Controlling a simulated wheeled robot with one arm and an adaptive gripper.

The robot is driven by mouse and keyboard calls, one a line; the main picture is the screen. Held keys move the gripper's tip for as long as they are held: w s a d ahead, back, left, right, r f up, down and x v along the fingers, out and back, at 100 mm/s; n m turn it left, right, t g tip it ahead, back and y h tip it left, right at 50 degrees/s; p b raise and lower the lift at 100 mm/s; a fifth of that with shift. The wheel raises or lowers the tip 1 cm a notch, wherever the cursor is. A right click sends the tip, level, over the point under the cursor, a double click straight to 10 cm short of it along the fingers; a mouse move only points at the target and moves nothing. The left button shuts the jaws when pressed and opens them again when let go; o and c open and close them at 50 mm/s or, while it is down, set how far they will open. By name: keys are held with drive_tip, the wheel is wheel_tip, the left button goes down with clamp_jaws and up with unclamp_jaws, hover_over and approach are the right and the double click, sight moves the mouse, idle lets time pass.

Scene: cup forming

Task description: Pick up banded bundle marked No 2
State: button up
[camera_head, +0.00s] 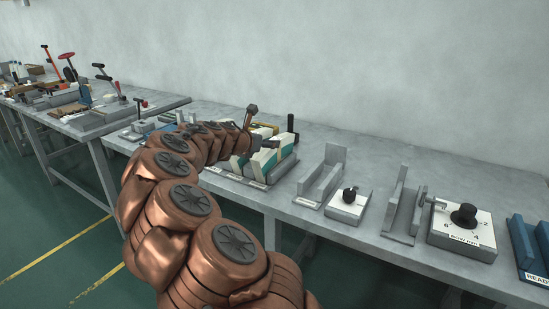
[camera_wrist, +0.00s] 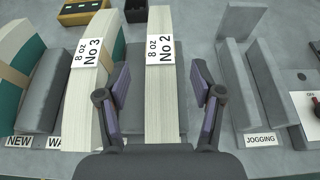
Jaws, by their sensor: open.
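The bundle marked "8 oz No 2" (camera_wrist: 166,108) is a cream stack of paper with a white label, in the middle of the wrist view. It stands in a grey rack. My gripper (camera_wrist: 160,97) is open, with one finger at the left and one at the right of this bundle. Gaps show between the fingers and its sides. In the head view, my gripper (camera_head: 260,142) is over the group of bundles, and my arm hides part of them.
The bundle marked "8 oz No 3" (camera_wrist: 83,95) stands close to the left. Grey rack walls (camera_wrist: 45,85) separate the slots. The jogging fixture (camera_wrist: 268,85) is at the right. A control box with a dial (camera_head: 463,232) is further right on the table.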

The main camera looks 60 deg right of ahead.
drive_tip(key=shift+x, duration=2.6)
drive_tip(key=shift+s, duration=0.1)
clamp_jaws()
